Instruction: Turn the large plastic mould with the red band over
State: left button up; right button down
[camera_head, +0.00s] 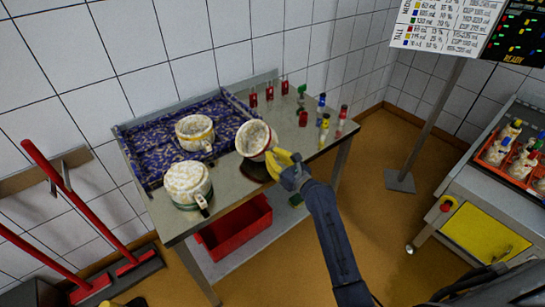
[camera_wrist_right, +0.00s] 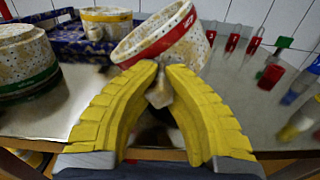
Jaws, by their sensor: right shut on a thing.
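The mould with the red band (camera_head: 250,141) is cream and speckled, and tilted, with its wide round end facing up and left in the head view. It also shows tilted in the right wrist view (camera_wrist_right: 160,42). My right gripper (camera_head: 275,165) is shut on its pale handle (camera_wrist_right: 160,92), with the yellow fingers on either side. The mould seems to be just above the table; contact underneath is hidden. A yellow-and-dark piece at the head view's bottom edge seems to be my left gripper (camera_head: 136,302), mostly cut off.
A yellow-banded mould (camera_head: 195,137) stands in the blue patterned tray (camera_head: 131,150). A green-banded mould (camera_head: 188,181) stands at the front left. Red tags (camera_head: 269,93) and several small coloured bottles (camera_head: 325,128) are at the right. Bare metal table (camera_head: 226,204) lies in front.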

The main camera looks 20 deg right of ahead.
jog(key=c, duration=1.5)
grip_release()
jog(key=shift+s, duration=0.15)
jog(key=shift+s+a+v, duration=0.1)
jog(key=shift+a+v, duration=0.1)
jog(key=shift+v, duration=0.9)
jog(key=shift+s+a+v, duration=0.1)
jog(key=shift+a+v, duration=0.05)
jog(key=shift+v, duration=0.95)
jog(key=shift+a+v, duration=0.2)
jog(key=shift+v, duration=0.9)
jog(key=shift+r, duration=3)
